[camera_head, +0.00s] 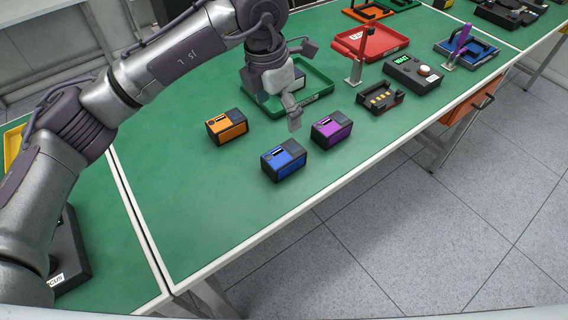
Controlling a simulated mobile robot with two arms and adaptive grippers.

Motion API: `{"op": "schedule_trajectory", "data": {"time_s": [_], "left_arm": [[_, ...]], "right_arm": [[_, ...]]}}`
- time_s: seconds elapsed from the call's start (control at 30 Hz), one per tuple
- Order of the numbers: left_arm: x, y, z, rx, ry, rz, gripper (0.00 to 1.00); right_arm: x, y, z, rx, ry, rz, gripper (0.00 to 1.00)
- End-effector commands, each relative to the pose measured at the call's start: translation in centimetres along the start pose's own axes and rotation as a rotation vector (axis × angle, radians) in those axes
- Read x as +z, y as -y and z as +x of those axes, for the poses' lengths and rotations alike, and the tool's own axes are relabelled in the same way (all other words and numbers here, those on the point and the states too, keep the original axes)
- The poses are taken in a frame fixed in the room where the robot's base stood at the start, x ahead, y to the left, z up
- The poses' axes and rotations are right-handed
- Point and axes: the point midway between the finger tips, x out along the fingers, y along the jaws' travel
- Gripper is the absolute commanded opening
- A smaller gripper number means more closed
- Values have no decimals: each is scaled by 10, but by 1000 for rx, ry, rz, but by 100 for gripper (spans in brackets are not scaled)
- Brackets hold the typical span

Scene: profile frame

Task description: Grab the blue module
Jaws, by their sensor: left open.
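The blue module (284,161) is a small box with a black section, standing on the green table (215,200) near its front edge. My left gripper (300,82) is open above the table, behind the blue module and apart from it. One finger points down toward the gap between the blue module and the purple module (331,130); nothing shows between the fingers. My right gripper is not in view.
An orange module (227,127) stands left of the blue one. A green tray (322,90) lies behind, partly hidden by my gripper. A black cradle (380,98), a black device (413,74) and a red tray (371,43) are to the right. The table's front left is clear.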

Motion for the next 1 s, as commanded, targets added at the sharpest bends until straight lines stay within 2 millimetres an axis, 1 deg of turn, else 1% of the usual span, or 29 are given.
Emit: {"op": "schedule_trajectory", "data": {"time_s": [0.03, 0.13, 0.2, 0.27, 0.33, 0.4, 0.63, 0.73, 0.87, 1.0], "left_arm": [[-2, 0, 14, 0, 0, 0, 92], [-3, 0, 24, 0, 0, 0, 92], [-4, 0, 26, 0, 0, 0, 92], [-4, 0, 30, -1, 0, -1, 92], [-4, 0, 38, -3, -1, -1, 92], [-4, 0, 51, -3, -4, -1, 92], [-4, 0, 94, -3, -2, -1, 92], [-3, 0, 105, -3, 0, 0, 92], [-4, 0, 112, -1, -1, 0, 92], [-5, -2, 128, -3, -4, -1, 92]], "right_arm": [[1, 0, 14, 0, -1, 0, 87], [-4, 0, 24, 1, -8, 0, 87], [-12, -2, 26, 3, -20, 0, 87], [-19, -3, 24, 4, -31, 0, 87], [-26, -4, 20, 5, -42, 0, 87], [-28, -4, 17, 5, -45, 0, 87], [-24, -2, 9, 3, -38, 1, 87], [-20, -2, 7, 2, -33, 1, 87], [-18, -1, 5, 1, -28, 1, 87], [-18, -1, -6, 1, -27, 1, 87]]}}
